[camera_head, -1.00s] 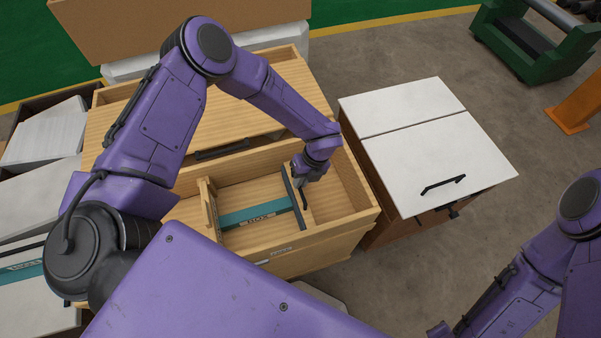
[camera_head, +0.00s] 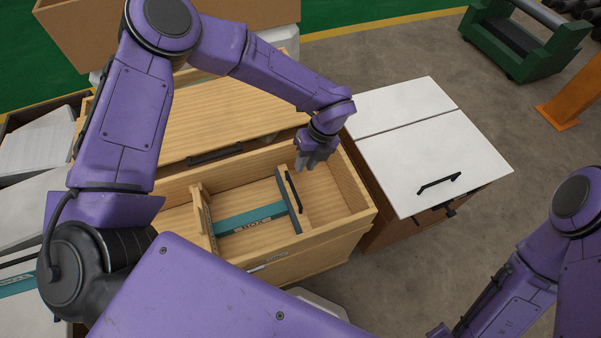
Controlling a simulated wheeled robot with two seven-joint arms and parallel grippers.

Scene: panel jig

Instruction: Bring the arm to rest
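My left arm (camera_head: 127,120) comes in from the left and bends over a wooden drawer box. My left gripper (camera_head: 305,164) points down above the right part of the open drawer (camera_head: 345,203). It is apart from the dark handle (camera_head: 293,189) on a divider inside the drawer. Its fingers are small and face away, so I cannot tell whether they are open. I see nothing held below them. My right arm (camera_head: 530,265) stands at the lower right, and its gripper is out of view.
A teal strip (camera_head: 240,220) lies in the drawer between dividers. A cabinet with a white top (camera_head: 420,150) stands close to the right. A green rack (camera_head: 525,45) and an orange post (camera_head: 570,95) stand farther back. Grey floor is free at the right.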

